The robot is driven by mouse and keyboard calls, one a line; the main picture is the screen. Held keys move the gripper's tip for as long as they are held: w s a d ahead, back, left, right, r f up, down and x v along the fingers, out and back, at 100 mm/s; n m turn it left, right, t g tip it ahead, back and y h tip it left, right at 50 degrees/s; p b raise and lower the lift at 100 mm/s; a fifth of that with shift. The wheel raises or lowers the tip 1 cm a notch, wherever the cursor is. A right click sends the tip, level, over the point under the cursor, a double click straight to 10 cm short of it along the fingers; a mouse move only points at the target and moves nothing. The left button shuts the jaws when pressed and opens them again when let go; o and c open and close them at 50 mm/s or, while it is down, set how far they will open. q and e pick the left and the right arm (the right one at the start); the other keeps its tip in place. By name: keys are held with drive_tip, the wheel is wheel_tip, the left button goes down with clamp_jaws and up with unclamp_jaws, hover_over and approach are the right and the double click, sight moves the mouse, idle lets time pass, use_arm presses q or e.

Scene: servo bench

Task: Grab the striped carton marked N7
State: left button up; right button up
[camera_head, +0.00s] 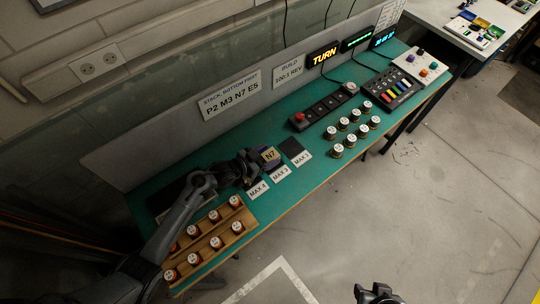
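The carton marked N7 (270,154) stands on the green bench, its tan top label facing up. Dark sides show around the label; stripes are too small to make out. My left gripper (254,164) is at the carton's left side, very close to it. Whether its fingers touch or close on the carton is hidden by the dark gripper body. My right gripper (378,294) is at the bottom edge of the view, over the floor and far from the carton. Its fingers are cut off and too small to read.
Cards marked MAX (280,173) lie in front of the carton, with a dark square pad (294,146) to its right. A wooden rack (212,262) with white-topped pieces stands front left. More round pieces (337,151), a button box (322,109) and a keypad (392,88) stand right.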

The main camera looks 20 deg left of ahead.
use_arm(q)
drive_tip(key=c, duration=0.6)
drive_tip(key=shift+r, duration=0.2)
